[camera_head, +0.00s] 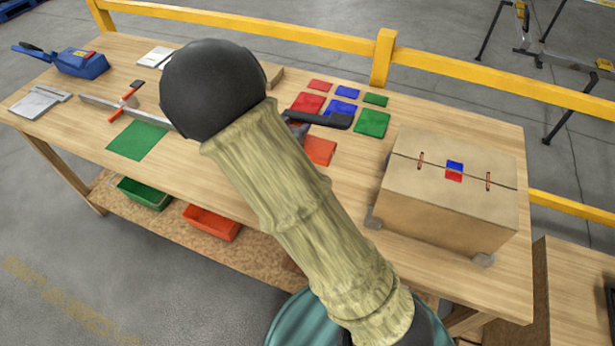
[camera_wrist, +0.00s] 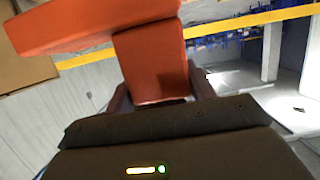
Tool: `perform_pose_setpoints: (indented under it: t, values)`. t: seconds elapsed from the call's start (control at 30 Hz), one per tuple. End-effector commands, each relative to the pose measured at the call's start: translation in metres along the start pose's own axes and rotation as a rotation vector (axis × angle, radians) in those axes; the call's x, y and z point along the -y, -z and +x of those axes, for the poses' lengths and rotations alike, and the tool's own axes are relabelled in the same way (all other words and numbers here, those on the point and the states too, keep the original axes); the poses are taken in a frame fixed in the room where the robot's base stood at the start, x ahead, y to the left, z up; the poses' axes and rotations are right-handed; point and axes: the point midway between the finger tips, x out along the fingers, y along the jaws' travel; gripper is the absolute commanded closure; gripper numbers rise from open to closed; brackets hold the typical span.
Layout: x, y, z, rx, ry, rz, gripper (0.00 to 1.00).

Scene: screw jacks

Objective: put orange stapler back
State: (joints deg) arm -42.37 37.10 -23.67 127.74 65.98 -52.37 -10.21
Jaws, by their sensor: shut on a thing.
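In the wrist view my gripper (camera_wrist: 160,92) is shut on an orange thing (camera_wrist: 150,65), which I take to be the orange stapler. A broad orange bar lies across its top and a narrower block goes down between the fingers. In the head view my arm covers the middle of the workbench (camera_head: 480,150). My gripper and the held stapler cannot be made out clearly there. An orange patch (camera_head: 320,151) shows just right of the arm, and I cannot tell whether it is a flat square on the bench.
A cardboard box (camera_head: 440,210) stands at the bench's right end. Red, blue and green squares (camera_head: 372,122) lie behind the arm. A dark handle-like piece (camera_head: 328,120) shows beside them. A green square (camera_head: 137,140) and a blue tool (camera_head: 80,63) lie left. A yellow rail (camera_head: 270,28) runs behind.

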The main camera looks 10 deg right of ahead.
Motion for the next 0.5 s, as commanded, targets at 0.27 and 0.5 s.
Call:
perform_pose_setpoints:
  t: [0.27,0.5]
  values:
    - [0.0,-0.002,0.002,-0.004,-0.002,-0.001,1.0]
    - [0.0,-0.034,0.012,-0.003,-0.004,-0.004,1.0]
